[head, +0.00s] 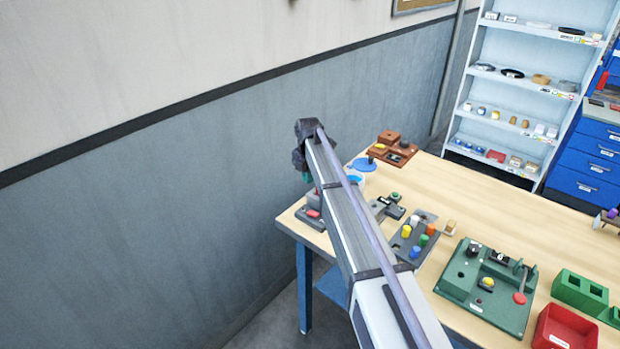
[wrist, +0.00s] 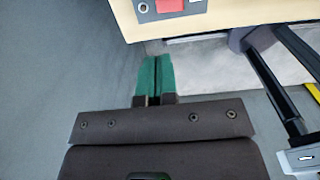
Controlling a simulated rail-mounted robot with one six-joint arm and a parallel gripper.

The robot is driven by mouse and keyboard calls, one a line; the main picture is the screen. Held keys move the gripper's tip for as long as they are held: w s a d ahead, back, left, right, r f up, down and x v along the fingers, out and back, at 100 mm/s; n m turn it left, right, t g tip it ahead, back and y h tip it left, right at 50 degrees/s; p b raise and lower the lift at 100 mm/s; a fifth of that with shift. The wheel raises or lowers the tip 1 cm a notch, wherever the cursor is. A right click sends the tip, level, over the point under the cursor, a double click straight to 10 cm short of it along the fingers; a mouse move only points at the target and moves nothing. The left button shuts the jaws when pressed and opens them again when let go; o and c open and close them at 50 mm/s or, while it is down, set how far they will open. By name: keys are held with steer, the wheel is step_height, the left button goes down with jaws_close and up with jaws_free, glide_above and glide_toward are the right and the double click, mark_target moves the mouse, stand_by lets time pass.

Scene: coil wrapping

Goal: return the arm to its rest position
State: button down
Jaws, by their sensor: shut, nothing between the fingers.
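My gripper shows in the wrist view (wrist: 154,78) with its two green fingers side by side and pressed together, nothing between them. It is over the floor, just off the edge of the table (wrist: 235,18). In the head view my arm stretches up and left across the table's left end, and a small green part of my gripper (head: 307,177) shows beneath the dark wrist, beside the grey wall. The fingertips are too small to make out there.
The wooden table (head: 400,180) holds a green fixture board (head: 465,300), a grey board with coloured pegs (head: 410,245), a red bin (head: 566,330) and a green block (head: 580,292). White shelves (head: 530,85) and blue drawers (head: 597,150) stand behind. The wall (head: 150,230) is close on the left.

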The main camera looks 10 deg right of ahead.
steer(key=shift+w+r, duration=0.1)
steer(key=shift+r, duration=0.05)
steer(key=s+d+f+m+b, duration=0.1)
steer(key=s+d+m, duration=0.1)
steer(key=s+m, duration=0.7)
steer(key=s+d+f+m+b, duration=0.1)
steer(key=s+d+m, duration=0.2)
steer(key=s+m, duration=0.6)
steer(key=s+d+f+m+b, duration=0.1)
steer(key=s+d+m, duration=0.2)
steer(key=s+m, duration=0.5)
steer(key=s, duration=1.2)
steer(key=shift+f+m+b, duration=0.2)
steer(key=shift+m+b, duration=0.15)
steer(key=shift+m, duration=0.05)
steer(key=shift+s, duration=0.1)
